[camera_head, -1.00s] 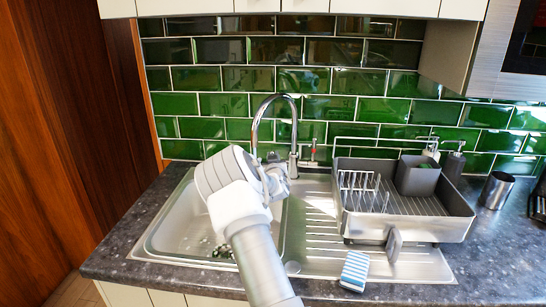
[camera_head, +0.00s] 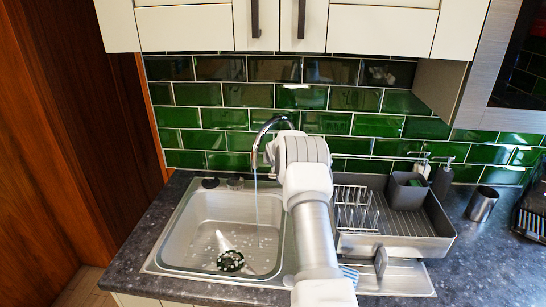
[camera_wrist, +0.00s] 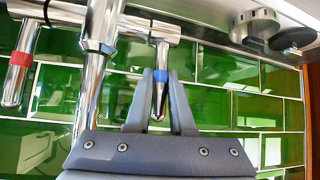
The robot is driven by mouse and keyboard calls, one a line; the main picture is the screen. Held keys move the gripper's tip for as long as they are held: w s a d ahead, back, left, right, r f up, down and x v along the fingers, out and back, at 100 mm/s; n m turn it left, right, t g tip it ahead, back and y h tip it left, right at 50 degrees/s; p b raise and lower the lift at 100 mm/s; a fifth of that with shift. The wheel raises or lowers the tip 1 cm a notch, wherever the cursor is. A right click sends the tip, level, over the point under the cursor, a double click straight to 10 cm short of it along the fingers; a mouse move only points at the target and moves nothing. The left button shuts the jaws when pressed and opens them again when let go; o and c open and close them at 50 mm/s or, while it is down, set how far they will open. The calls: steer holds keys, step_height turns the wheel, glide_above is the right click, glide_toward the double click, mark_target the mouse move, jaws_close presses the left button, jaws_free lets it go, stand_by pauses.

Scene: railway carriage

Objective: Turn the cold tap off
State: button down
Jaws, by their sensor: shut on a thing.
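The cold tap lever (camera_wrist: 159,90), chrome with a blue band, hangs between the fingers of my gripper (camera_wrist: 161,100) in the wrist view. My gripper is shut on it. The hot lever (camera_wrist: 20,70), with a red band, is at the left, clear of my fingers. The chrome tap body (camera_wrist: 92,75) stands between the levers. In the head view the curved spout (camera_head: 262,130) shows, with a thin stream of water (camera_head: 257,200) falling into the sink (camera_head: 180,225). My arm hides the levers and my fingers there.
A dish rack (camera_head: 405,245) stands right of my arm on the drainer. A dark round thing (camera_head: 230,260) lies in the sink. A metal cup (camera_head: 482,204) stands at right.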

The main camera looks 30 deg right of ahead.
steer(key=shift+w+d+g+p, duration=0.2)
steer(key=shift+g+p, duration=0.15)
steer(key=shift+g, duration=0.05)
steer(key=shift+w+y, duration=0.1)
steer(key=shift+y, duration=0.2)
steer(key=c, duration=0.8)
jaws_free()
steer(key=shift+b+v, duration=0.75)
steer(key=shift+v, duration=3)
